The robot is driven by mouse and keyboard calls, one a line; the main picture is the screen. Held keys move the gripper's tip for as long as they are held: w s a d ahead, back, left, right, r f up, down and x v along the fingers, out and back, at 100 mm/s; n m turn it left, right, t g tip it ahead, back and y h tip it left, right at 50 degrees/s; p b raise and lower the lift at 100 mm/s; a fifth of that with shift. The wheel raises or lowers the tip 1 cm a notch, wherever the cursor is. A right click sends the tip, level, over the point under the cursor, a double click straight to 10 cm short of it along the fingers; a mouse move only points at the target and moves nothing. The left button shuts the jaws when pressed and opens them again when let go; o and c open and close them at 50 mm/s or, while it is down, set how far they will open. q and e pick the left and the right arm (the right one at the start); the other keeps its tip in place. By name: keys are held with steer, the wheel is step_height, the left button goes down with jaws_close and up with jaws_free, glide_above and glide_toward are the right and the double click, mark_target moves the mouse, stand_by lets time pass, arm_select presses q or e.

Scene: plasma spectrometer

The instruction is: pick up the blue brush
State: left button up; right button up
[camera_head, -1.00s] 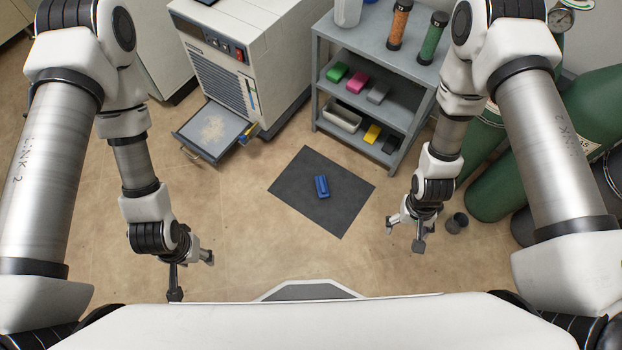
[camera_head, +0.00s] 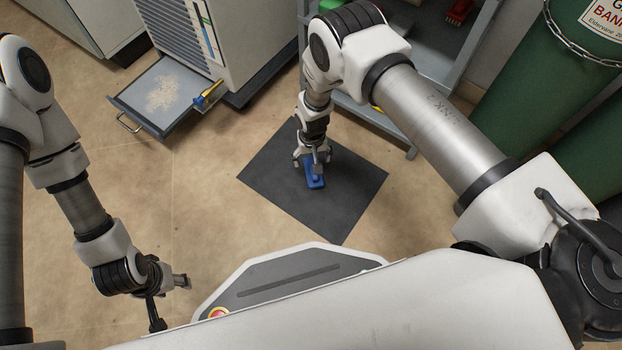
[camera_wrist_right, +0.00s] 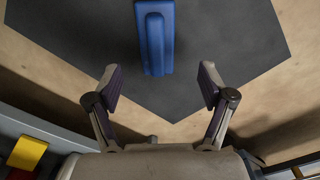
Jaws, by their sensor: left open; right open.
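The blue brush (camera_head: 314,181) lies on a dark mat (camera_head: 350,200) on the floor. My right gripper (camera_head: 312,160) is over the mat, at the brush's far end, and partly covers it in the head view. In the right wrist view the blue brush (camera_wrist_right: 155,38) shows at the top middle, ahead of the right gripper's two spread fingers (camera_wrist_right: 160,88). The right gripper is open, with nothing between its fingertips. My left gripper (camera_head: 168,298) is open and empty above the floor at the lower left, well away from the brush.
A pulled-out tray (camera_head: 125,98) with pale grains and a yellow-handled tool (camera_head: 208,94) is at the cabinet (camera_head: 245,40). A grey shelf unit (camera_head: 470,55) stands behind my right arm. Green cylinders (camera_head: 540,75) stand at the right. Floor left of the mat is clear.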

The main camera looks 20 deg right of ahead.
mark_target(314, 181)
steer(key=f+b, duration=0.2)
steer(key=f, duration=0.2)
steer(key=f+b, duration=0.3)
steer(key=shift+d+f, duration=0.2)
steer(key=shift+f, duration=0.15)
steer(key=shift+r, duration=0.2)
steer(key=c, duration=1.4)
steer(key=shift+o, duration=0.2)
steer(key=shift+r+p, duration=0.1)
steer(key=shift+p, duration=0.2)
